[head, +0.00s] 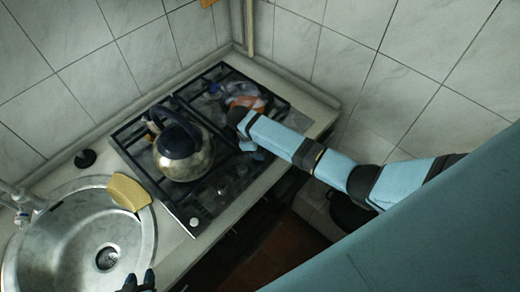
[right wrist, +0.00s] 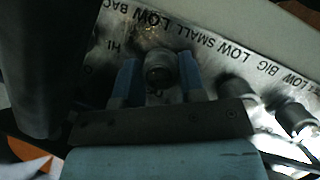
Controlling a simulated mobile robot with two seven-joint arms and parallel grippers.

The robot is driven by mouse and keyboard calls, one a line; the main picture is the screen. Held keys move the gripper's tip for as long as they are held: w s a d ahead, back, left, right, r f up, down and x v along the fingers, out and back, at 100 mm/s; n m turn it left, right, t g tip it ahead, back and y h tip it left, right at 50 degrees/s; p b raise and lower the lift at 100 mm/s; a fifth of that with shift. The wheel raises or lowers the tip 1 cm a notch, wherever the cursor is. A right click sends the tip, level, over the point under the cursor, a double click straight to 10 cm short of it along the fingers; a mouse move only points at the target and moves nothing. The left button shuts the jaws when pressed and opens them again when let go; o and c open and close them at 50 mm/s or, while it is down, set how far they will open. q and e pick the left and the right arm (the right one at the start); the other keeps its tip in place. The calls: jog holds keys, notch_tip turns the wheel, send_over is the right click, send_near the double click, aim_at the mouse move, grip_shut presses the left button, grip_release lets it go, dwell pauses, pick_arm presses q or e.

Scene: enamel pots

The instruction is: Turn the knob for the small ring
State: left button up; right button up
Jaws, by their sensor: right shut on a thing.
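In the right wrist view my right gripper (right wrist: 157,62) has its two blue fingers on either side of a round metal knob (right wrist: 159,72) and is shut on it. The knob stands on a metal panel (right wrist: 120,20) printed with upside-down labels: LOW, HI, SMALL, BIG and part of BACK. I cannot tell for certain which label belongs to the held knob. Other knobs (right wrist: 239,88) stand to its right. In the head view my right arm reaches over the hob (head: 215,180), and it hides the held knob. My left gripper (head: 140,282) is cut off at the bottom edge, its opening unclear.
A metal kettle (head: 185,160) with a dark lid and handle stands on the left of the hob. Another object with orange and white parts (head: 240,95) is at the back right. A round sink (head: 75,245) with a yellow sponge (head: 128,191) is at the left. Tiled walls close the corner.

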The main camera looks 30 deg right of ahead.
jog(key=o, duration=0.9)
jog(key=v, duration=1.3)
jog(key=shift+r, duration=0.35)
jog(key=shift+o, duration=0.2)
jog(key=shift+w, duration=0.1)
